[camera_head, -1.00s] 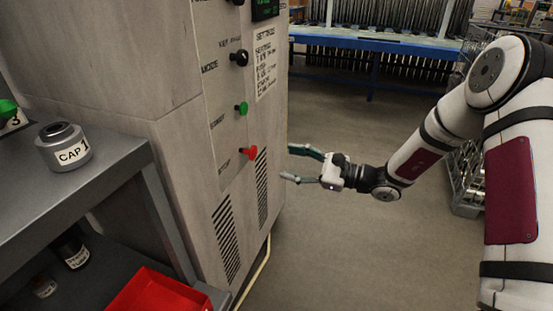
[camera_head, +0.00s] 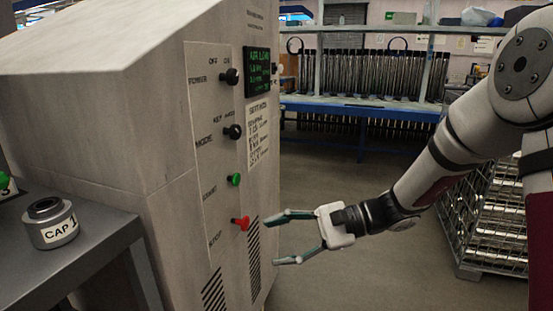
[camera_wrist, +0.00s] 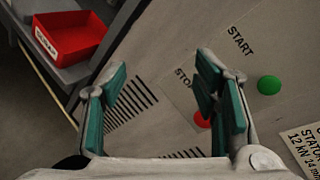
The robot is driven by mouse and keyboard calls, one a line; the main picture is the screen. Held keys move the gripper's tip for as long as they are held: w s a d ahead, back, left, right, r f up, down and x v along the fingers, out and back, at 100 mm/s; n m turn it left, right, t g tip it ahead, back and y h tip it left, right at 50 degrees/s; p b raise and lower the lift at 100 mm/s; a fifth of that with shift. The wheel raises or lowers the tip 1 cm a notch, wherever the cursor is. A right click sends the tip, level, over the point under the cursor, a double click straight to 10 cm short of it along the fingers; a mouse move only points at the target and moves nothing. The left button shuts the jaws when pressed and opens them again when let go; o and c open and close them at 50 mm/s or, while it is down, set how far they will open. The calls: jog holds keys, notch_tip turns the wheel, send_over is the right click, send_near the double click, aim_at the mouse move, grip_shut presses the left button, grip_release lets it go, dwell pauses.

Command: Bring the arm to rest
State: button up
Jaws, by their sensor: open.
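My gripper (camera_head: 284,238) is open and empty in the head view. Its fingers point left towards the lower front of the grey machine cabinet (camera_head: 120,130). A red stop button (camera_head: 241,223) and a green start button (camera_head: 234,180) sit on the panel just left of and above the fingertips. The wrist view shows both fingers (camera_wrist: 165,105) spread apart with nothing between them. There the red button (camera_wrist: 201,120) is partly hidden by the right finger, and the green button (camera_wrist: 269,85) is clear. I cannot tell the exact gap from fingers to panel.
A grey bench with a CAP 1 part (camera_head: 50,224) stands at the left. A red bin (camera_wrist: 68,37) shows in the wrist view. A blue-framed table (camera_head: 360,108) is behind, and a wire cage (camera_head: 485,215) stands at the right. Floor beneath my gripper looks clear.

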jog(key=s+d+r+n+g+h, duration=0.1)
jog(key=s+d+r+n+h, duration=0.2)
jog(key=s, duration=0.6)
jog(key=s+d+r+n+g+h, duration=0.1)
jog(key=s+r+n+h, duration=0.2)
jog(key=s, duration=0.7)
jog(key=s+d+f+n+t+h, duration=0.25)
jog(key=s+d+h, duration=0.65)
jog(key=s+d, duration=0.45)
notch_tip(320, 180, up, 36)
jog(key=n+t+p, duration=0.1)
jog(key=t+p, duration=0.3)
jog(key=p, duration=2.9)
jog(key=shift+d+r+p, duration=0.2)
jog(key=shift+d+p, duration=0.05)
jog(key=shift+p, duration=0.15)
